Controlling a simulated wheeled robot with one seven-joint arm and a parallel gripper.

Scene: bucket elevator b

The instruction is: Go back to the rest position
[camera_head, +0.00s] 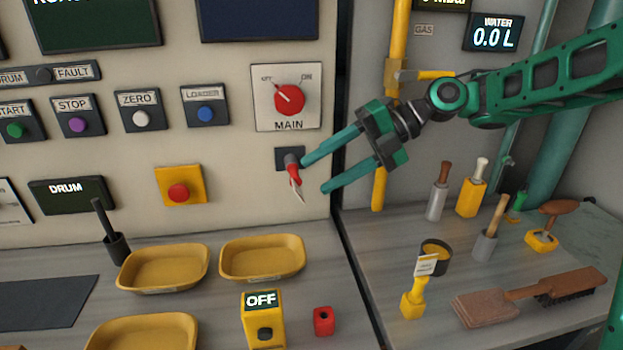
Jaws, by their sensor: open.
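My gripper (313,177) is at the end of my green arm, in front of the grey panel in the middle of the picture. Its two long green fingers are spread apart and point left and down. A red part with a pale tag (295,176) on a small dark plate (284,159) shows close to the tip of the upper finger. I cannot tell whether that finger touches it. Nothing shows held between the fingers. The red main switch (289,99) is above the gripper, with its pointer turned toward the upper left.
Yellow trays (262,258) and a yellow box reading OFF (264,318) stand on the bench, with a small red block (323,321) beside it. At right are a brush (570,287), several handled tools (471,188), a yellow pipe (398,45) and a yellow stand (413,300).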

